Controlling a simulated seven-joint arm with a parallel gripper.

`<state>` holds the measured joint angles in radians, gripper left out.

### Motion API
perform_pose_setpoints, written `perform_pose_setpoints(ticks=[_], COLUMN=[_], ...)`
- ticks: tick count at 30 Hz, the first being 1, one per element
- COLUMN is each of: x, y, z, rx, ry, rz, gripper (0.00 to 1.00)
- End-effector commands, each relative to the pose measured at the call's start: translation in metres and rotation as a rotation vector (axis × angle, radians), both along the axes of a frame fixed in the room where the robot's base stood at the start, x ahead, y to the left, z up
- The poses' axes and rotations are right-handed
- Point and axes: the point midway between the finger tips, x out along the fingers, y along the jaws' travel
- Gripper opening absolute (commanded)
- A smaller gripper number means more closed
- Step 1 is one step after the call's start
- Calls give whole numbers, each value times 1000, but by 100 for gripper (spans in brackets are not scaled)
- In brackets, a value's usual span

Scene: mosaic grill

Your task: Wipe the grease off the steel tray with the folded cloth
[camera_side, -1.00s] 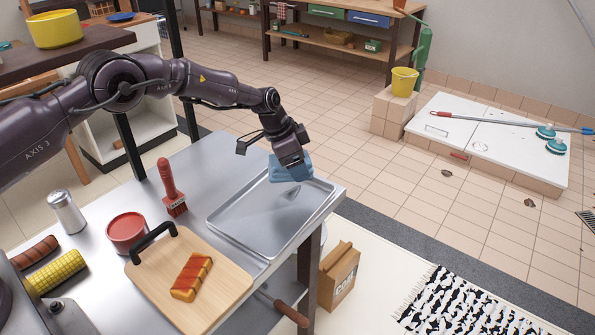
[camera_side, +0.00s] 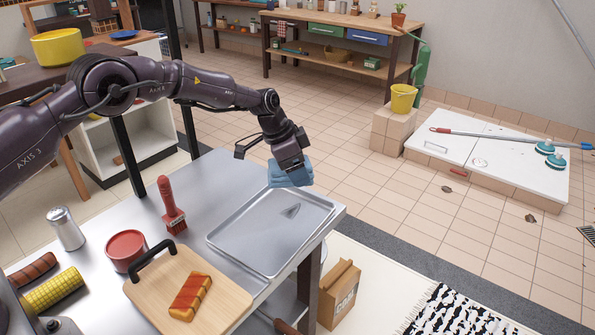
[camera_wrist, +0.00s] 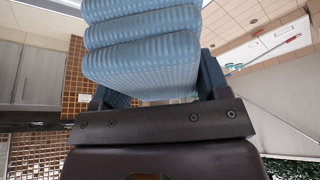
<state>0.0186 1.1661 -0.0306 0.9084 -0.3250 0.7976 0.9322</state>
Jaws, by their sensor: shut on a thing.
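My gripper (camera_side: 291,166) is shut on the folded blue cloth (camera_side: 290,179) at the far edge of the steel tray (camera_side: 237,249). The cloth hangs below the fingers; whether it touches the tray is unclear. A grey smear of grease (camera_side: 290,211) lies on the tray floor, a little nearer the camera than the cloth. In the wrist view the cloth (camera_wrist: 145,60) shows as thick ribbed layers in front of the gripper. The tray is not visible there, and the fingertips are mostly hidden by the cloth.
A red-handled brush (camera_side: 171,205) stands left of the tray. A red bowl (camera_side: 126,250), a cutting board (camera_side: 225,300) with a grilled piece of food (camera_side: 190,297), and a shaker (camera_side: 65,229) are on the steel table (camera_side: 215,180). The table edge lies close beyond the tray's right side.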

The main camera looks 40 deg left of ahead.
Motion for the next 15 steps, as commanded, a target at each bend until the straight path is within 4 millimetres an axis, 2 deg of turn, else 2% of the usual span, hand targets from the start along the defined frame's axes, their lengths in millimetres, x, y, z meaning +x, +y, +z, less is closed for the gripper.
perform_pose_setpoints(ticks=[10,15], x=[0,0], y=[0,0], z=[-1,-11], rx=[0,-2], ry=[0,1], rz=[0,-1], gripper=[50,50])
